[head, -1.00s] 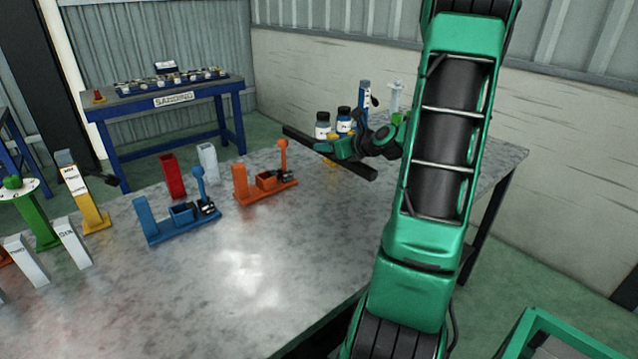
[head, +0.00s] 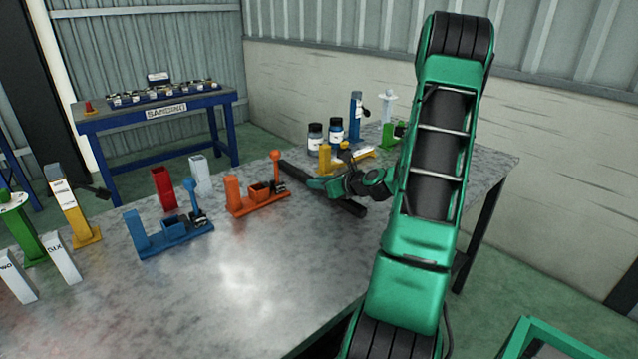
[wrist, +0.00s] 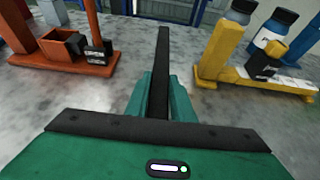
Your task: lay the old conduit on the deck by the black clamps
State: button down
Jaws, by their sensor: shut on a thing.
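A long dark bar, which I take to be the old conduit (head: 351,208), is gripped by my gripper (head: 322,184) low over the grey metal deck (head: 245,285). In the wrist view the conduit (wrist: 163,50) runs straight ahead between the two green fingers of my gripper (wrist: 161,98). I cannot tell whether it touches the deck. It lies between an orange fixture (head: 240,206) on the left and a yellow fixture (head: 325,160) on the right. Small black clamp-like parts show on the orange fixture (wrist: 97,52) and the yellow fixture (wrist: 262,66).
A blue fixture (head: 160,251), a red bin (head: 164,189) and a white bin (head: 201,175) stand to the left. The deck's front middle is clear.

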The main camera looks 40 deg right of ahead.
jog(key=c, duration=1.5)
grip_release()
jog(key=shift+c, duration=0.2)
